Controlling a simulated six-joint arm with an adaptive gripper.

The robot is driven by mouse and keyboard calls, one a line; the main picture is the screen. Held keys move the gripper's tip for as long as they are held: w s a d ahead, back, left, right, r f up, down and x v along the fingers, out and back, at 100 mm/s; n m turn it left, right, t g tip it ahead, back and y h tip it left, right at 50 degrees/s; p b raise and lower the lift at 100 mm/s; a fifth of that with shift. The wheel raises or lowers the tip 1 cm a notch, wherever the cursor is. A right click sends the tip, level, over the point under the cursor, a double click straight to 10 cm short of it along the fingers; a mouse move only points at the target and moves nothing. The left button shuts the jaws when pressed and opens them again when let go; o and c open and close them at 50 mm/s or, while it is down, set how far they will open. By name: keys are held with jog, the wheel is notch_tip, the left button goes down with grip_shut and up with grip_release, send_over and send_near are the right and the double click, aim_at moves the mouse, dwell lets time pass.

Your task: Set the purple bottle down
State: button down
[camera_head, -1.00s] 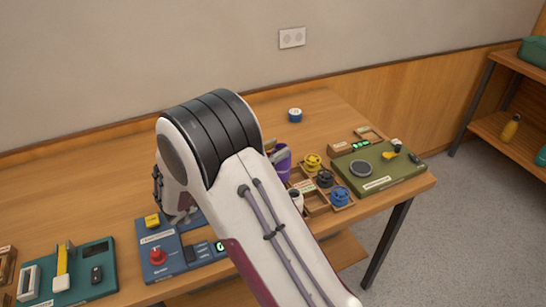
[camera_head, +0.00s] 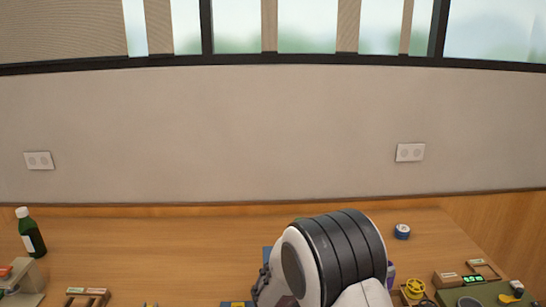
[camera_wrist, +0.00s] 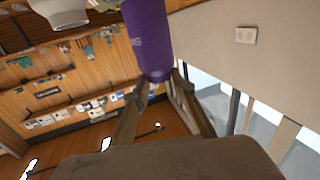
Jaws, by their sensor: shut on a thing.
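The purple bottle (camera_wrist: 148,38) is in the top middle of the wrist view, between the fingertips of my gripper (camera_wrist: 161,84). The gripper is shut on the bottle near the end that shows. The bottle's far end is cut off by the top edge of the picture. In the head view only a thin purple sliver (camera_head: 391,271) of the bottle shows at the right side of my arm. My arm hides the gripper there, so I cannot tell the gap between bottle and table.
The wooden table (camera_head: 150,250) has broad bare room at the back. A blue roll (camera_head: 402,231) stands at back right, near a yellow spool (camera_head: 414,288) and a green board (camera_head: 480,294). A dark green bottle (camera_head: 31,234) stands far left.

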jog(key=shift+w+d+r+n+t+y, duration=0.25)
jog(key=shift+w+r+n+t, duration=0.2)
jog(key=shift+w+t, duration=0.15)
jog(key=shift+w+d+r+n+t+y, duration=0.25)
jog(key=shift+w+r+n+t, duration=0.15)
jog(key=shift+w+t, duration=0.15)
jog(key=w+a+r+n+t+y, duration=0.2)
jog(key=w+a+n+t+y, duration=0.1)
jog(key=w+n+t+y, duration=0.4)
jog(key=s+a+f+n+t+y, duration=0.3)
jog(key=a+n+y, duration=0.3)
jog(key=a+y, duration=0.3)
jog(key=shift+s+f+t, duration=0.35)
jog(key=shift+f, duration=0.1)
jog(key=shift+w+f, duration=0.25)
jog(key=shift+f, duration=0.3)
jog(key=shift+w+f, duration=0.25)
jog(key=shift+f, duration=0.3)
